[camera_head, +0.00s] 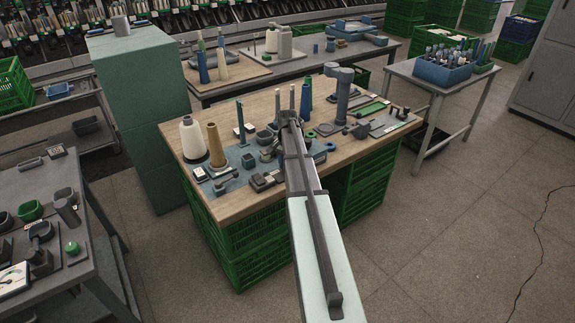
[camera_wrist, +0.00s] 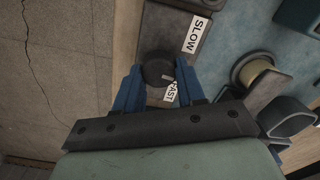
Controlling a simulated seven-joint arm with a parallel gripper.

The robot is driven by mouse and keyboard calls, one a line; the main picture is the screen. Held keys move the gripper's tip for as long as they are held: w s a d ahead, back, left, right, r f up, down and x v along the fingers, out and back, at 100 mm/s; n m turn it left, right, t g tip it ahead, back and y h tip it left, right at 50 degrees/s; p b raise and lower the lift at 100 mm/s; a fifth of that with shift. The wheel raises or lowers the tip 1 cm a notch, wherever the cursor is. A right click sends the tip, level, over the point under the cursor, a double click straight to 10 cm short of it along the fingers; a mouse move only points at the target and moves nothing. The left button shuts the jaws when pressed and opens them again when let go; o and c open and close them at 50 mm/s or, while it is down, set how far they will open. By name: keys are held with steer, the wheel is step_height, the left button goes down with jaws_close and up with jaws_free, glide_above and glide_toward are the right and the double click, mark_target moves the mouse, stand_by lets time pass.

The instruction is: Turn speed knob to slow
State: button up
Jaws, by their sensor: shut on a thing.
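The speed knob (camera_wrist: 156,67) is a dark round knob in the wrist view, on a dark grey box (camera_wrist: 170,32). A white SLOW label (camera_wrist: 195,35) is on the box above and right of the knob. A white FAST label (camera_wrist: 172,93) is below it, partly hidden by the right finger. A small pale mark shows on the knob's lower right side, towards FAST. My gripper (camera_wrist: 158,77) has its two blue fingers closed on the knob's left and right sides. In the head view my arm hides the fingertips and the knob.
The wooden bench (camera_head: 232,207) carries a white yarn cone (camera_head: 190,140), a brown cone (camera_head: 215,145) and a grey post (camera_head: 342,95). In the wrist view, a blue mat (camera_wrist: 240,40) with a spool-like part (camera_wrist: 252,70) lies right of the box. Floor shows at left.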

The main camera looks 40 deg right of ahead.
steer(key=n, duration=0.5)
steer(key=shift+w+n, duration=0.1)
steer(key=shift+n, duration=0.2)
steer(key=shift+a+n, duration=0.15)
steer(key=shift+n, duration=1.95)
steer(key=o, duration=1.1)
steer(key=shift+c, duration=0.2)
step_height(320, 180, up, 14)
steer(key=shift+f, duration=0.1)
